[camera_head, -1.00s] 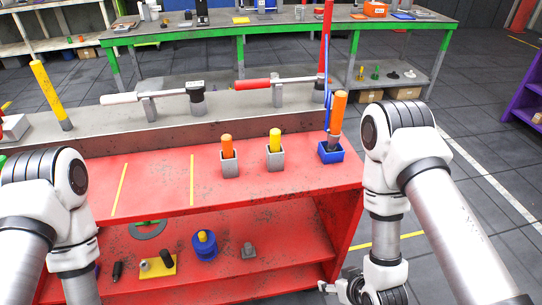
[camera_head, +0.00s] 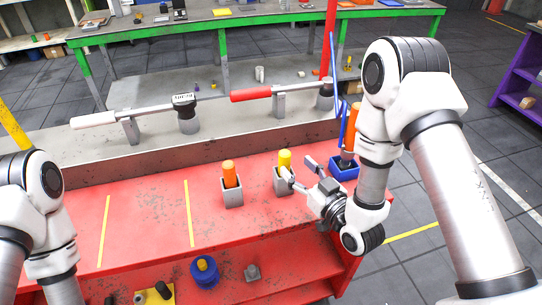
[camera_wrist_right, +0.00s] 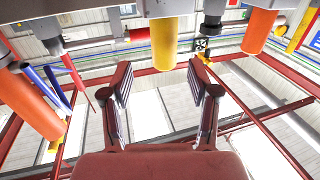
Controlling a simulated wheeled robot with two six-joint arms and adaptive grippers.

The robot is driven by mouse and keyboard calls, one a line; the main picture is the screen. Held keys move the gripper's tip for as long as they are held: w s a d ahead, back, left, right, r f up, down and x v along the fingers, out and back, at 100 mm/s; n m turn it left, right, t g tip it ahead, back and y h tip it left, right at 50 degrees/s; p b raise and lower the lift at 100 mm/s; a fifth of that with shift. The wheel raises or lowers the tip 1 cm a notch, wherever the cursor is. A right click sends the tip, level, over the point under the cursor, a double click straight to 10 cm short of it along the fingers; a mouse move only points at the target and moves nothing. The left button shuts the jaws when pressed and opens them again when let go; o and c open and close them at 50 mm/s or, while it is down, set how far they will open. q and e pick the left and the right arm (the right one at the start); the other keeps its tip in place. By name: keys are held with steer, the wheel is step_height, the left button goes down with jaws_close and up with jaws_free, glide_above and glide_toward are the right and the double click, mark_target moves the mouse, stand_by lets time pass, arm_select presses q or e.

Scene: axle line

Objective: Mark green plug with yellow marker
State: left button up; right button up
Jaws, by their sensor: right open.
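The yellow marker (camera_head: 285,159) stands upright in a small grey square holder (camera_head: 280,184) on the red bench. It also shows in the right wrist view (camera_wrist_right: 164,45), ahead of the fingers and roughly between their tips. My right gripper (camera_head: 300,171) is open and empty just to the right of the marker and its holder. The wrist view shows a gap between the fingers and the marker. My left arm is at the left edge, with its gripper out of view. I cannot make out a green plug in these frames.
An orange marker (camera_head: 229,174) stands in a grey holder to the left. The red bench top at left is clear.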

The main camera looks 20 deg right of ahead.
mark_target(288, 160)
steer(key=shift+w+a+r+p, duration=0.35)
steer(key=shift+w+r+p, duration=0.3)
steer(key=shift+p, duration=0.35)
steer(key=w, duration=0.1)
steer(key=w+a+f, duration=0.1)
steer(key=w+p, duration=0.1)
steer(key=w, duration=0.1)
steer(key=shift+w+a+f, duration=0.1)
steer(key=shift+a+f, duration=0.05)
steer(key=shift+a, duration=0.25)
steer(key=shift+s+d, duration=0.2)
steer(key=shift+d, duration=0.05)
steer(key=shift+s, duration=0.1)
steer(key=c, duration=1.1)
arm_select(q)
steer(key=r, duration=0.2)
steer(key=s+r, duration=0.1)
steer(key=shift+d+r, duration=0.15)
steer(key=shift+r, duration=0.25)
arm_select(e)
jaws_close()
